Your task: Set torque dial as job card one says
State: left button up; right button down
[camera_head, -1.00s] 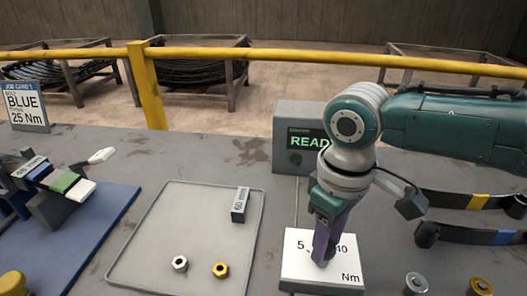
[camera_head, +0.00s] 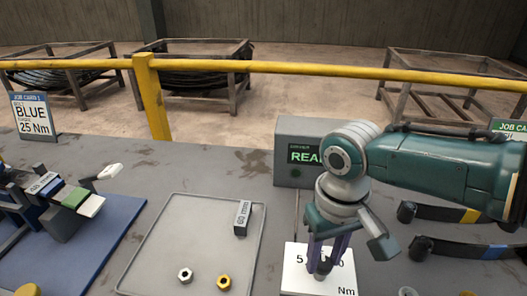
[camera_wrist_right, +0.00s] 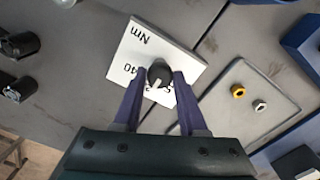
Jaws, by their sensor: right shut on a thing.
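Job card 1 (camera_head: 33,116) stands at the far left and reads BLUE, 25 Nm. The torque dial is a white plate (camera_head: 296,281) marked Nm with a dark round knob (camera_head: 322,268). My right gripper (camera_head: 325,262) points down with its purple fingers shut on the knob. In the right wrist view the fingers sit on both sides of the knob (camera_wrist_right: 160,72). The knob's pale pointer mark shows there, toward the number side of the plate. The fingers hide some numbers; 5 and 40 show in part. My left gripper is not in view.
A grey display box (camera_head: 292,135), partly covered by my right arm, shows a green READY text behind the dial. A tray (camera_head: 200,255) with two nuts and a 60 mm block lies left of it.

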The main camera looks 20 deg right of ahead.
aim_at(323, 262)
jog(key=shift+c, duration=2.2)
grip_release()
notch_tip(323, 262, up, 10)
jog(key=p, duration=0.3)
jog(key=shift+s, duration=0.1)
